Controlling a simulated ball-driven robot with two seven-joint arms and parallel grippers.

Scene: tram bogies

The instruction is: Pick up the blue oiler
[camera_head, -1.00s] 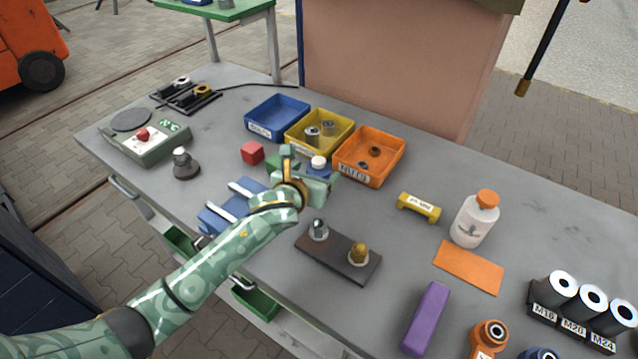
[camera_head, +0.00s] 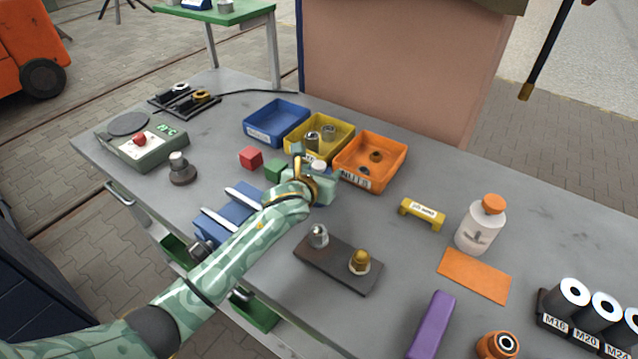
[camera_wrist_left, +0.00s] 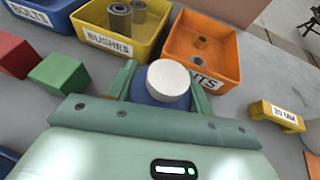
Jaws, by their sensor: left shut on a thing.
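The blue oiler with a round white cap (camera_wrist_left: 167,82) stands between the fingers of my left gripper in the left wrist view. In the head view its white cap (camera_head: 318,166) shows just in front of the orange bin, and my gripper hides most of its body. My left gripper (camera_head: 319,178) is shut on the oiler, with one finger on each side of it. I cannot tell whether its base touches the bench. My right gripper is in neither view.
Behind the oiler stand a blue bin (camera_head: 257,129), a yellow bin (camera_head: 297,141) and an orange bin (camera_head: 386,178). A green cube (camera_head: 275,171) and a red cube (camera_head: 251,158) lie to its left. A dark plate with fittings (camera_head: 338,269) lies in front.

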